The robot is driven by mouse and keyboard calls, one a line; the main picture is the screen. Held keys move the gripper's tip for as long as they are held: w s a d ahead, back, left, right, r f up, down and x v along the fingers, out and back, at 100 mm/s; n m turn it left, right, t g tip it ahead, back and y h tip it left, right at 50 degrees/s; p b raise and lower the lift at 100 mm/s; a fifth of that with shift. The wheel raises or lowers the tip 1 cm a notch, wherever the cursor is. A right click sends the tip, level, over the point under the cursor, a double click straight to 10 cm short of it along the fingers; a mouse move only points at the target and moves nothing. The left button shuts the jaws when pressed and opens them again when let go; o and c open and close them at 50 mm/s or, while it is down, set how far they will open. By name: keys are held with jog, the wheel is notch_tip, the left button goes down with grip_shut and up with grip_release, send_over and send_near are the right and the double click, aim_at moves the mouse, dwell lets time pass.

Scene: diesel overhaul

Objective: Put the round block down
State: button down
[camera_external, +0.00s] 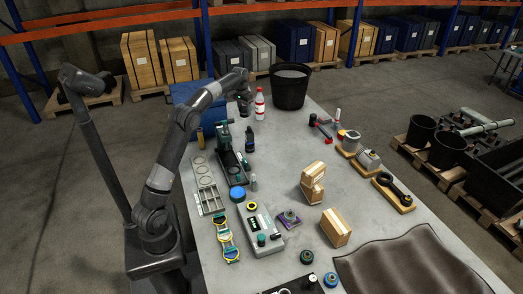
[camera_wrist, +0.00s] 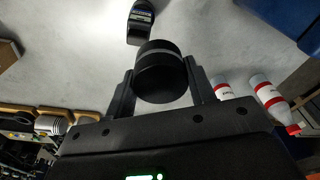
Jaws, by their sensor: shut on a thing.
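The round block (camera_wrist: 160,58) is a short black cylinder with a grey band near one end. In the wrist view my gripper (camera_wrist: 161,82) is shut on it, one finger on each side. In the external view my gripper (camera_external: 243,98) is near the far left end of the grey table (camera_external: 290,150), beside a red-and-white bottle (camera_external: 260,105). The block is small and dark there, and its gap to the table top is hard to judge.
A dark bottle (camera_external: 250,139) stands just in front, also in the wrist view (camera_wrist: 141,20). Red-and-white bottles (camera_wrist: 268,92) are close on the wrist view's right. A black bucket (camera_external: 290,88) and blue crate (camera_external: 187,93) flank the area. Bare table lies to the right.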

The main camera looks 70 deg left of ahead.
jog(key=s+a, duration=0.5)
jog(key=a, duration=0.4)
send_over(235, 141)
notch_tip(235, 141, down, 16)
jog(key=shift+s+f, duration=0.15)
jog(key=shift+f, duration=2.9)
jog(key=shift+f, duration=0.1)
jog(key=c, duration=0.6)
grip_release()
jog(key=shift+f, duration=0.15)
jog(key=r, duration=0.4)
jog(key=s+r, duration=0.1)
jog(key=r, duration=0.7)
jog(key=shift+s+d+r, duration=0.15)
jog(key=shift+s+d, duration=0.05)
jog(key=shift+d, duration=0.1)
